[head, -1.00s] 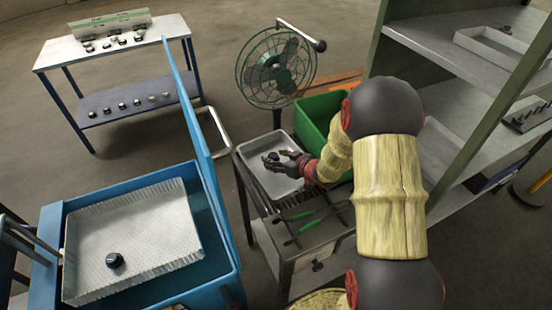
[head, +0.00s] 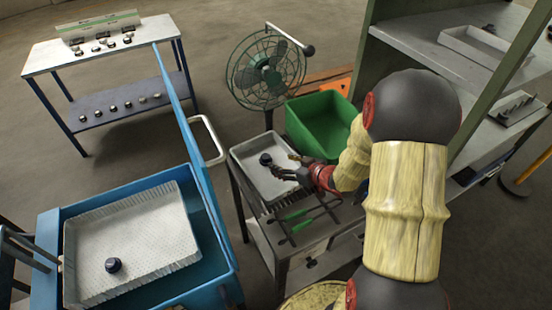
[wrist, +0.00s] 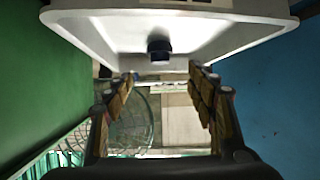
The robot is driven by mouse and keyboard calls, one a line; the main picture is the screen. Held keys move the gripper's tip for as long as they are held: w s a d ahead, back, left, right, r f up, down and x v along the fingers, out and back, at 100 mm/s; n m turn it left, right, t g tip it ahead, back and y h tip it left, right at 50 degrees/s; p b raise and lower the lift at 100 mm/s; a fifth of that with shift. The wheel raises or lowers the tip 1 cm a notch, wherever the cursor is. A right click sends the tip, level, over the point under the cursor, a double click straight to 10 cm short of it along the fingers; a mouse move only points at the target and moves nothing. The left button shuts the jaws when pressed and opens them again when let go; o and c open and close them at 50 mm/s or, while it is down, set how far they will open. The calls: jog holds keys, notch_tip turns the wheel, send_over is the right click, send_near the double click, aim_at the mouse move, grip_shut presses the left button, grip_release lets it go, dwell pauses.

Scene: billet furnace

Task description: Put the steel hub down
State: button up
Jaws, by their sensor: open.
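The dark steel hub (head: 265,158) stands in the small white tray (head: 250,152) on the grey cart. It also shows in the wrist view (wrist: 158,48), on the tray floor beyond my fingertips. My gripper (head: 283,164) is open and empty, at the right side of the tray, with its fingers pointing toward the hub. In the wrist view its two fingers (wrist: 160,82) are spread wide with a clear gap between them. The hub is apart from the fingers.
A similar dark hub (head: 113,265) sits in a perforated tray (head: 150,225) in the blue bin cart at left. A green crate (head: 322,125) stands behind my gripper, near a fan (head: 265,70). Green-handled tongs (head: 300,212) lie on the cart. Grey shelves (head: 420,50) rise at right.

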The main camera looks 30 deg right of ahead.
jog(key=shift+v, duration=0.85)
notch_tip(320, 180, up, 8)
jog(key=d+h, duration=0.2)
jog(key=h, duration=0.2)
jog(key=s+a+r+m+g+h, duration=0.25)
jog(key=s+r, duration=0.25)
jog(key=r, duration=0.5)
jog(key=s+a+r+g+y, duration=0.1)
jog(key=s+a+r+g, duration=0.1)
jog(key=s+a, duration=0.5)
jog(key=s+a+r+g+y, duration=0.1)
jog(key=s+a+r+y, duration=0.1)
jog(key=s+a, duration=0.5)
jog(key=s, duration=0.5)
jog(key=shift+s+a+r+g, duration=0.2)
jog(key=shift+s+a+g, duration=0.1)
jog(key=shift+a+g, duration=0.1)
jog(key=shift+y, duration=0.25)
